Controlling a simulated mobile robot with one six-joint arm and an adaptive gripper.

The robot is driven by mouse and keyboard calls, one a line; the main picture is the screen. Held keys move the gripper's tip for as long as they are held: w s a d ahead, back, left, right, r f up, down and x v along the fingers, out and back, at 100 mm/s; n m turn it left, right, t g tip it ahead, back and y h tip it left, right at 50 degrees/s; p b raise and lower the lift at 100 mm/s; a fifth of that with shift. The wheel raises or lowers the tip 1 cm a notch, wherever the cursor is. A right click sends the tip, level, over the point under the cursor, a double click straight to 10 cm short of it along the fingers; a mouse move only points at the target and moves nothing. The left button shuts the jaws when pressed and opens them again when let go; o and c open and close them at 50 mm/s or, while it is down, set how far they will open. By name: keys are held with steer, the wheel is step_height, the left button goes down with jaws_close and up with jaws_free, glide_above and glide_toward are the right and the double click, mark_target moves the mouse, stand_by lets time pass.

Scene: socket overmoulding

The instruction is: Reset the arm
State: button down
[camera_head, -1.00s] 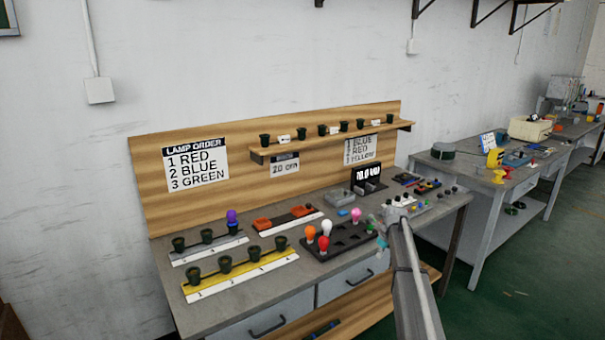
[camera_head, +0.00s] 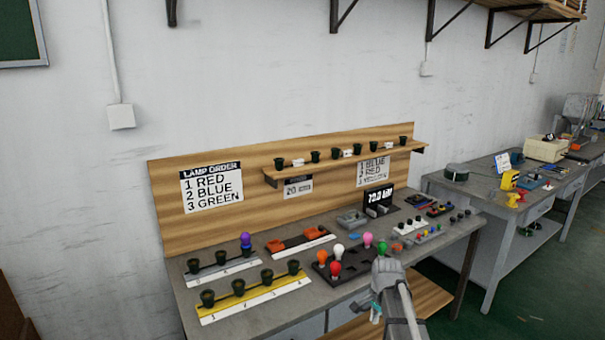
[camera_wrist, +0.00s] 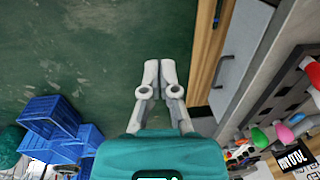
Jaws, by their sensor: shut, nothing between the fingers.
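My arm shows at the lower right of the head view, in front of the workbench's front edge. My gripper (camera_wrist: 160,75) points down in the wrist view, with its two grey fingertips together and nothing between them. Below it is bare green floor (camera_wrist: 100,60). In the head view only a small teal and grey part of the gripper end shows beside my arm, and its fingertips are hard to make out.
The workbench (camera_head: 345,215) holds a black tray (camera_head: 352,266) of coloured bulbs, a yellow socket strip (camera_head: 255,300) and a grey socket strip (camera_head: 222,270). Blue crates (camera_wrist: 50,125) stand on the floor. A second table (camera_head: 480,200) is at the right.

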steer(key=s+a+r+n+p, duration=0.2)
steer(key=s+n, duration=0.4)
steer(key=s, duration=0.2)
steer(key=s+a+r+n+p, duration=0.1)
steer(key=s+a+r+n, duration=0.1)
steer(key=s+n, duration=0.3)
steer(key=shift+s+a+n+g+h+p, duration=0.3)
steer(key=shift+s+n+g+p, duration=0.1)
steer(key=shift+s, duration=1.3)
